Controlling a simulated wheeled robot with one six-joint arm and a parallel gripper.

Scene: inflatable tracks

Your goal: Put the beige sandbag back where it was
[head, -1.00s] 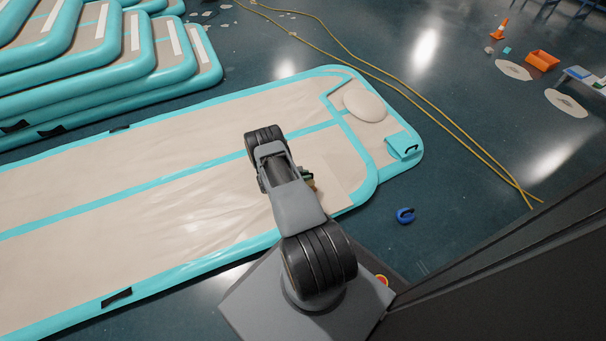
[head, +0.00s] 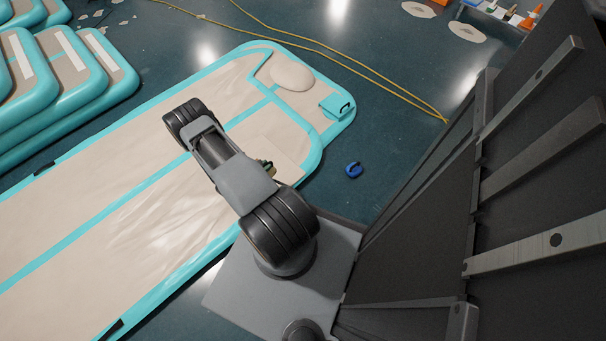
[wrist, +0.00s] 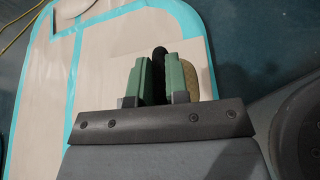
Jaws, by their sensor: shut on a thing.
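My gripper (wrist: 163,82) has green fingers, and they are shut on the black strap (wrist: 159,60) of a tan bag, which appears to be the beige sandbag (wrist: 203,80). The bag sits beside the right finger and is partly hidden by it. In the head view my arm covers most of the gripper; only a small tan and green part (head: 267,168) shows beside it, over the mat. A smooth beige rounded pad (head: 292,77) lies at the mat's far end.
A large beige mat (head: 130,225) with teal edges lies under my arm. A blue ring-like object (head: 353,170) lies on the floor. Dark racks (head: 520,170) stand close on the right.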

